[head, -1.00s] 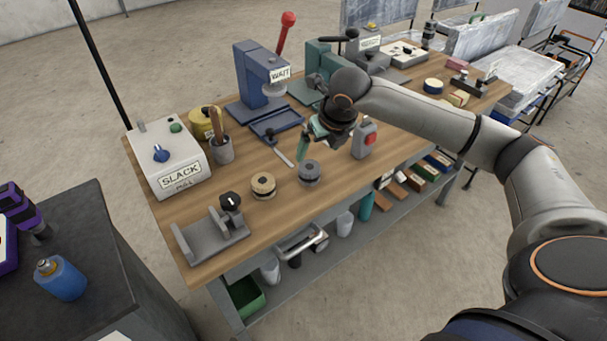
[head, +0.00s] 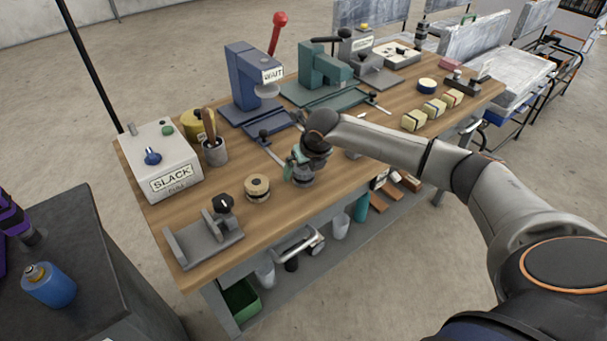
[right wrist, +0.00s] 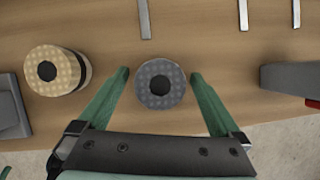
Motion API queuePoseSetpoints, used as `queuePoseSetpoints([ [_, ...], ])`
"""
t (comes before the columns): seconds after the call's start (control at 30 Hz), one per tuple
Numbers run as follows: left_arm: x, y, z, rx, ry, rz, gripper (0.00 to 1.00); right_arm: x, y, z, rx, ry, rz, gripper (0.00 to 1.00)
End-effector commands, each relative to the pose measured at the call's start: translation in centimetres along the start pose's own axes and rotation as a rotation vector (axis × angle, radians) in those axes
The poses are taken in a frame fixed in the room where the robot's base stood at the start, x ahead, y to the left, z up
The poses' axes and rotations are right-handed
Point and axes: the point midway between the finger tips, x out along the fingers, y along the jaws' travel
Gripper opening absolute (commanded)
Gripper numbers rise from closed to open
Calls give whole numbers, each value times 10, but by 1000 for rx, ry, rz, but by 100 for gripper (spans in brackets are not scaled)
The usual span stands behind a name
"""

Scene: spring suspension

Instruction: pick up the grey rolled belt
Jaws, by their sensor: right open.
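The grey rolled belt (right wrist: 160,84) stands on the wooden bench top, a short roll with a dark round centre. In the right wrist view it lies between the two green fingers of my right gripper (right wrist: 162,88), with a gap on each side. The gripper is open and empty. In the head view my right gripper (head: 295,167) is just above and beside the grey rolled belt (head: 303,178), partly hiding it. My left gripper is not in view.
A tan rolled belt (head: 257,190) stands to the left, also in the right wrist view (right wrist: 57,70). A grey bracket fixture (head: 203,241) and the SLACK box (head: 160,165) are farther left. Blue (head: 246,85) and green (head: 318,72) presses stand behind. The bench's front edge is close.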

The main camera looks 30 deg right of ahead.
Motion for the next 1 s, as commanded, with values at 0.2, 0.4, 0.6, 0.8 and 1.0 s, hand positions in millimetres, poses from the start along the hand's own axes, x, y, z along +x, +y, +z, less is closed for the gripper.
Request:
queuePoseSetpoints([
  [0.2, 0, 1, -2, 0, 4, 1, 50, 0, 0, 0, 0, 0, 0, 94],
  [0.4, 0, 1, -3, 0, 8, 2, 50, 0, 0, 0, 0, 1, 0, 72],
  [0.6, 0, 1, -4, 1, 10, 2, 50, 0, 0, 0, 0, 1, 0, 49],
  [0.8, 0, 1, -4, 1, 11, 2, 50, 0, 0, 0, 1, 1, 0, 27],
  [1.0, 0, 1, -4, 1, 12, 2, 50, -1, 0, 0, 1, 0, 0, 12],
])
